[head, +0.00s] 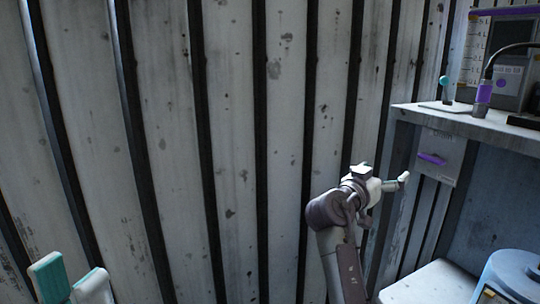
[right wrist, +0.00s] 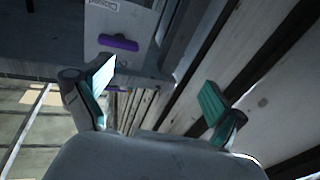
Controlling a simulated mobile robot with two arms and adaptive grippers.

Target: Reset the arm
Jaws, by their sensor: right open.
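My right arm (head: 345,235) rises from the lower middle of the head view, bent, in front of the panelled wall. My right gripper (head: 392,184) points right, towards the shelf. In the right wrist view the right gripper (right wrist: 158,90) has its two teal-padded fingers wide apart with nothing between them. My left gripper (head: 70,281) shows at the bottom left of the head view. Its two fingers stand apart with a gap between them, and nothing is seen in it. The rest of the left arm is out of view.
A shelf (head: 475,128) at the right carries a purple-and-grey device (head: 483,98) and a teal-knobbed stand (head: 445,88). Below hangs a grey panel with a purple handle (head: 432,159), also in the right wrist view (right wrist: 118,43). A blue-grey round object (head: 512,275) stands lower right.

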